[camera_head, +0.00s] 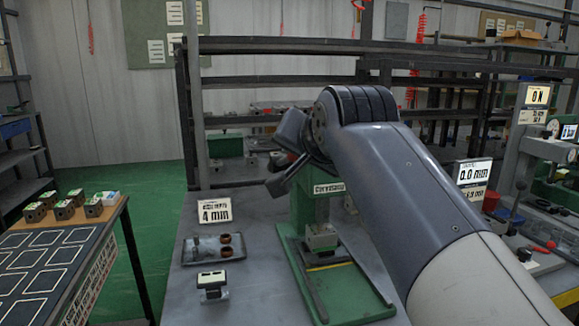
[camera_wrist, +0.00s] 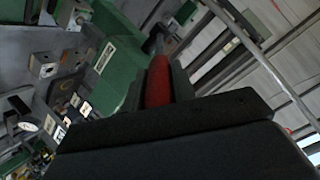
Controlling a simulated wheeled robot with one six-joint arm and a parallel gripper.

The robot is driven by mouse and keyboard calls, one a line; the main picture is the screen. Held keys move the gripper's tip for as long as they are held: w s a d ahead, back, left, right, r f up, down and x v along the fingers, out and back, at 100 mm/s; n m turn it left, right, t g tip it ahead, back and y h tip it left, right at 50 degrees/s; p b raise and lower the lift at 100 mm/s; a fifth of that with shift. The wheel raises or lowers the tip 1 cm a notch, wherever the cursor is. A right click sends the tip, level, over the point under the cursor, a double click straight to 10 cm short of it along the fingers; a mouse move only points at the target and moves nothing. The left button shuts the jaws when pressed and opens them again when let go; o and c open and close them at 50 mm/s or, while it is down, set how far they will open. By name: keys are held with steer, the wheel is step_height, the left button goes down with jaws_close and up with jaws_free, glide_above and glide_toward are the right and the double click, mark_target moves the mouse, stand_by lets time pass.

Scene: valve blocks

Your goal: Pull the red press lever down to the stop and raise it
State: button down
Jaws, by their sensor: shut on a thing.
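The red press lever (camera_wrist: 158,82) shows in the wrist view, with its red grip between the two dark fingers of my gripper (camera_wrist: 160,85). My gripper is shut on it. The lever's thin metal rod runs away beyond the grip. In the head view my arm hides the lever and much of the press. The green press (camera_head: 303,212) stands on a green base plate (camera_head: 312,292), with a metal block (camera_head: 321,237) on it. How far along its stroke the lever is, I cannot tell.
A small tray (camera_head: 205,249) with parts and a "4 min" sign (camera_head: 214,212) stand left of the press. A block with a pale top (camera_head: 211,284) sits in front. A side table (camera_head: 62,250) with several blocks is at the left. Gauges and a display (camera_head: 473,172) stand at the right.

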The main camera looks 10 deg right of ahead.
steer(key=shift+s+f+t+b, duration=0.2)
steer(key=shift+f+t+b, duration=0.15)
steer(key=shift+f+b, duration=0.55)
steer(key=shift+s+f+t+b, duration=0.25)
steer(key=shift+f+t+b, duration=0.25)
steer(key=shift+b, duration=0.85)
steer(key=shift+s+f+t+b, duration=0.25)
steer(key=shift+f+b, duration=0.5)
steer(key=shift+b, duration=0.35)
steer(key=shift+w+f, duration=0.1)
steer(key=shift+f, duration=0.05)
steer(key=c, duration=1.2)
jaws_free()
steer(key=shift+c, duration=0.2)
steer(key=shift+o, duration=0.4)
steer(key=shift+r, duration=0.2)
